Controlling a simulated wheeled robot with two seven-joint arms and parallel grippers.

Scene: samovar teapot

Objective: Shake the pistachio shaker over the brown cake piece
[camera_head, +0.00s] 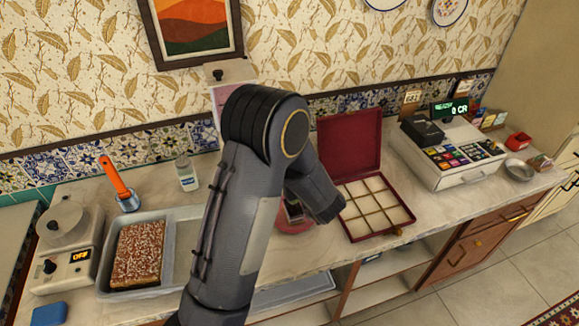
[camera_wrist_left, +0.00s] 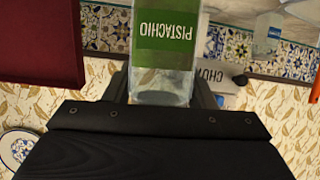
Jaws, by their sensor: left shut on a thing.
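My left gripper (camera_wrist_left: 162,85) is shut on the pistachio shaker (camera_wrist_left: 165,50), a clear container with a green PISTACHIO label, seen between the fingers in the left wrist view. In the head view my left arm bends over the counter, and its forearm mostly hides the gripper and shaker. A small dark thing there is too hidden to tell. A large brown cake slab (camera_head: 138,253) with pale sprinkles lies in a grey tray (camera_head: 176,285) at left. My right gripper is out of view.
An open red box (camera_head: 350,140) with empty compartments stands right of the wrist. A cash register (camera_head: 450,160) is farther right. A small clear jar (camera_head: 187,174), an orange-handled tool (camera_head: 114,180) and a scale-like device (camera_head: 72,250) are at left.

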